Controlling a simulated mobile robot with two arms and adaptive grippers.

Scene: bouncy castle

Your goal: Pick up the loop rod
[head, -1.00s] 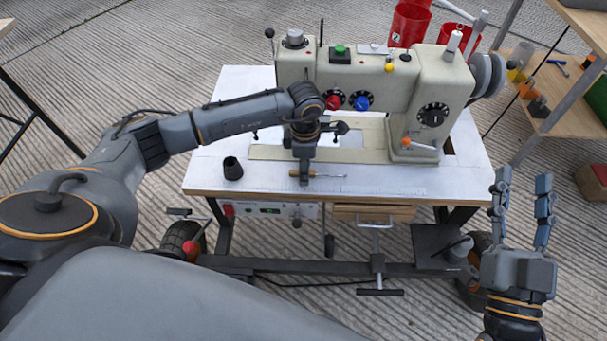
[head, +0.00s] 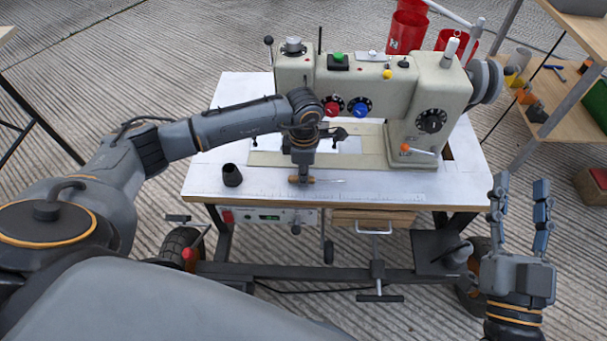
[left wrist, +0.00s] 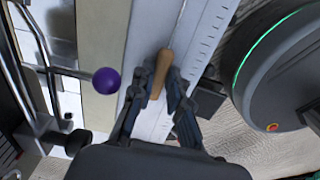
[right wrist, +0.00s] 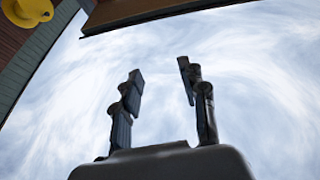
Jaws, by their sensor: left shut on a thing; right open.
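The loop rod has a brown wooden handle and a thin metal shaft (head: 331,181). It lies crosswise near the front edge of the white sewing table (head: 400,188), the shaft pointing right in the head view. My left gripper (head: 301,180) points down over the table and is shut on the handle. I cannot tell whether the rod still touches the table. My right gripper (head: 520,222) is open and empty, fingers up, right of the table.
A beige sewing machine (head: 415,90) with colored knobs stands right behind my left gripper. A dark cone (head: 232,175) stands on the table to the left. A purple ball knob (left wrist: 106,80) is near the left fingers. A wooden shelf (head: 560,95) stands at the right.

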